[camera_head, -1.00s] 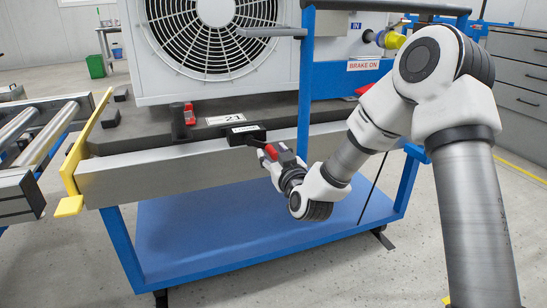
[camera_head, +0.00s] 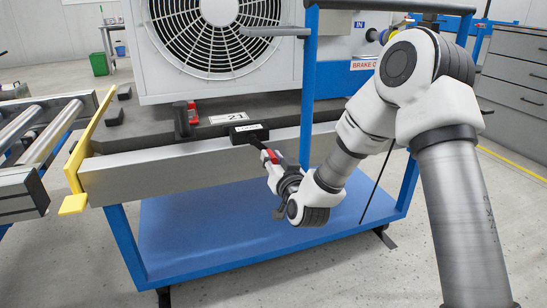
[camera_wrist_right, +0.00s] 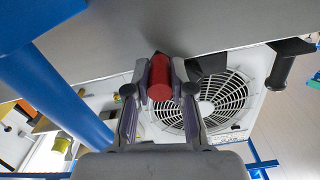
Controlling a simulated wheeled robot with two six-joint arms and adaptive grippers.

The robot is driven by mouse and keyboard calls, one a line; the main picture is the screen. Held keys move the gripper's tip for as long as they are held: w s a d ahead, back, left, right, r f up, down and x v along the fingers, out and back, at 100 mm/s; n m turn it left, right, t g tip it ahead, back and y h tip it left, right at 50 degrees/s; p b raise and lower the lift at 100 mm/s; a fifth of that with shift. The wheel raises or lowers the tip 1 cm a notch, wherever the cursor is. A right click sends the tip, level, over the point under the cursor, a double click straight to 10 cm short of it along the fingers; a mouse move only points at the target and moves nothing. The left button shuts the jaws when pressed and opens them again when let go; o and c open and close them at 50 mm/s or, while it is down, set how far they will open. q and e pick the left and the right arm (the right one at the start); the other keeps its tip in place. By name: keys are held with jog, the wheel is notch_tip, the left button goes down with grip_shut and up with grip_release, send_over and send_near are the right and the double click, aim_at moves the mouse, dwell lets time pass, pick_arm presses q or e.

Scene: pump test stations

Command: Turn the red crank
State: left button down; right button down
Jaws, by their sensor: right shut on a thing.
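The red crank handle (camera_head: 268,156) is at the end of a short black crank arm (camera_head: 257,144), which slants down and right from a black box (camera_head: 249,133) on the front of the cart's metal beam. In the right wrist view the handle is a red cylinder (camera_wrist_right: 159,78) between the two fingers. My right gripper (camera_wrist_right: 159,88) is shut on this handle, with a finger on each side. In the head view my right gripper (camera_head: 274,162) partly hides the handle. My left gripper is in neither view.
A large fan unit (camera_head: 215,40) stands on the cart above the box. A blue upright post (camera_head: 308,100) rises right of the gripper. The blue lower shelf (camera_head: 220,235) is bare. A yellow bracket (camera_head: 78,165) and roller conveyor (camera_head: 40,140) are at left.

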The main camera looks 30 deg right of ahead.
jog(key=c, duration=1)
grip_release()
jog(key=v, duration=0.7)
jog(key=shift+s, duration=0.25)
